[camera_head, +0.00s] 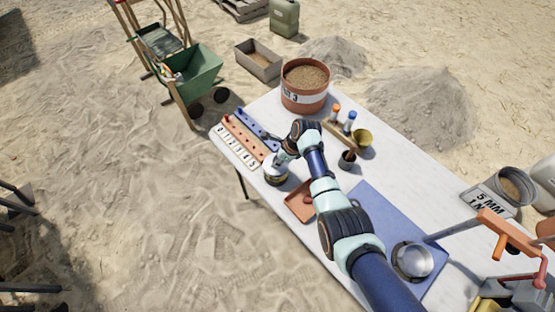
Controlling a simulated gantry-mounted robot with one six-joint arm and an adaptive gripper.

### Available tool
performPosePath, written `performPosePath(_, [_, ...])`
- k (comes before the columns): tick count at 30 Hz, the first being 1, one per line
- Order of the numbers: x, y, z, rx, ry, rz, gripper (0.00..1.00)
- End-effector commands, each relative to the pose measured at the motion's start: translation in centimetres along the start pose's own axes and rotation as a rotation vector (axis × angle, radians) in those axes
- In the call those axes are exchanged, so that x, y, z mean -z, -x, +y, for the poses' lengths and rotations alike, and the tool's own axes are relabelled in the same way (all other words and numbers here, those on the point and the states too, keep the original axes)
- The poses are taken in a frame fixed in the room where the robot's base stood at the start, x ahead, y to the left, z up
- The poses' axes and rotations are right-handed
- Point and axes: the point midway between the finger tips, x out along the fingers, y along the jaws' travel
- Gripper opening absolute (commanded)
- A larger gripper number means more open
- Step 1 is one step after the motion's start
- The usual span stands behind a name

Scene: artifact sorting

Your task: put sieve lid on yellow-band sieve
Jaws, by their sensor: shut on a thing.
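My gripper (283,157) points down near the left edge of the white table. It is shut on what looks like the sieve lid, which is small and mostly hidden by the fingers. Directly below is a short round sieve (276,178) with a pale side, a dark part and a hint of yellow, which looks like the yellow-band sieve. I cannot tell whether the lid touches its rim or is a little above it.
A numbered strip (238,148) with orange and blue peg rails lies left of the gripper. A large sand-filled tub (304,98), small bottles (350,116), a yellow bowl (363,137) and a dark cup (347,160) stand behind. An orange tray (299,207) and a round metal pan (412,260) are nearer.

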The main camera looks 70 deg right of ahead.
Motion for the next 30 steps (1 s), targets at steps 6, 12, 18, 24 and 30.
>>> performPosePath(6, [0.2,-0.6,0.0,0.0,0.0,0.0,0.0])
performPosePath(12, [0.4,-1.1,0.0,0.0,0.0,0.0,0.0])
performPosePath(18, [0.6,-1.5,0.0,0.0,0.0,0.0,0.0])
performPosePath(24, [0.6,-1.4,0.0,0.0,0.0,0.0,0.54])
performPosePath(30, [0.6,-1.4,0.0,0.0,0.0,0.0,0.54])
